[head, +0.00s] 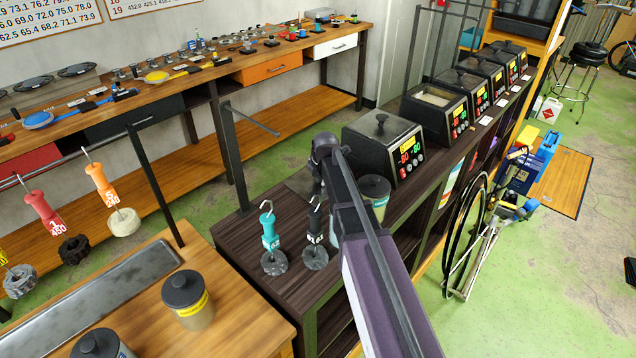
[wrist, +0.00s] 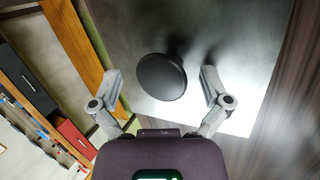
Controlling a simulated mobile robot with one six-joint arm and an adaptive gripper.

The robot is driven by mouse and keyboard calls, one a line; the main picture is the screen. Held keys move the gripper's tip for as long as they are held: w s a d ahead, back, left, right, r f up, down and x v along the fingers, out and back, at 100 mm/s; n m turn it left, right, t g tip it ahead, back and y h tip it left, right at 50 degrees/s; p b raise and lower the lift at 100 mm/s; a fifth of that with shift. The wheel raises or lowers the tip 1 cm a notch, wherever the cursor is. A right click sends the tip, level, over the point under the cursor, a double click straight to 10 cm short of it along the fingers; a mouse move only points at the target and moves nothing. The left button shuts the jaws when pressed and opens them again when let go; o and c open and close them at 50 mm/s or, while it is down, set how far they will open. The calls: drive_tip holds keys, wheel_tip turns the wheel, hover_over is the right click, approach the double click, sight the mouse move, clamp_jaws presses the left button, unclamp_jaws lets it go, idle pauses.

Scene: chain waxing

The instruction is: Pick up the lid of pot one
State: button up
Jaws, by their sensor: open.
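The nearest pot (head: 385,150) is a black box with a lit display on its front, standing on the dark wooden counter; I take it as pot one. Its dark lid (head: 372,127) is on, with a round black knob (head: 382,119) on top. In the wrist view the knob (wrist: 162,77) stands up from the grey, shiny lid (wrist: 225,38). My gripper (wrist: 160,72) is open, with one finger on each side of the knob and a gap on both sides. Its height above the lid is hard to tell.
More pots (head: 477,87) stand in a row behind; one (head: 436,97) shows pale wax. A lidded jar (head: 374,192) stands in front of the pot. Teal (head: 268,235) and black (head: 315,230) tagged hooks stand on the counter's left. A dark post (head: 234,155) rises nearby.

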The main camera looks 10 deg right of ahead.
idle(0.3)
clamp_jaws()
drive_tip(key=shift+r, duration=0.2)
wheel_tip(320, 180, up, 10)
drive_tip(key=p, duration=1)
drive_tip(key=shift+f, duration=0.15)
idle(0.8)
wheel_tip(320, 180, up, 12)
drive_tip(key=p, duration=1.1)
drive_tip(key=shift+f+n+t+y, duration=0.2)
drive_tip(key=shift+n+t+y, duration=0.1)
drive_tip(key=shift+t+y, duration=0.1)
